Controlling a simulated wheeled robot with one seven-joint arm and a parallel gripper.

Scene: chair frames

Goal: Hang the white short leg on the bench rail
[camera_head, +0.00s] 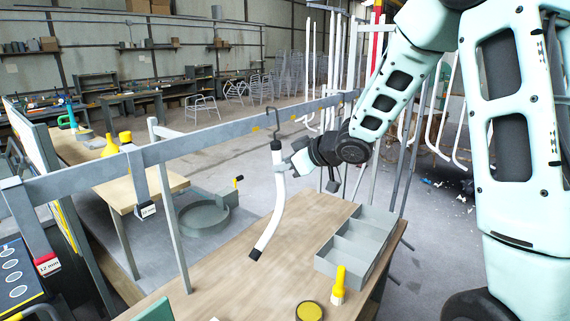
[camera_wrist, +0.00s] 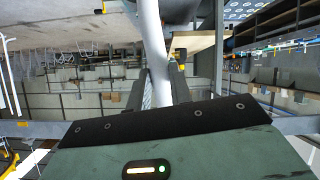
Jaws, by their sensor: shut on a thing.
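The white short leg (camera_head: 273,211) hangs nearly upright over the wooden bench, its dark lower end curving to the left. A dark hook (camera_head: 269,113) rises from its top at the grey bench rail (camera_head: 208,138). I cannot tell whether the hook rests on the rail. My gripper (camera_head: 284,166) is shut on the leg's upper part, just below the rail, coming from the right. In the wrist view the white leg (camera_wrist: 152,35) runs down between my fingers (camera_wrist: 156,90); its gripped part is partly hidden.
The wooden bench (camera_head: 235,275) below holds a grey divided tray (camera_head: 357,240), a yellow bottle (camera_head: 339,285) and a round yellow tin (camera_head: 309,311). Tall tubes stand behind my arm.

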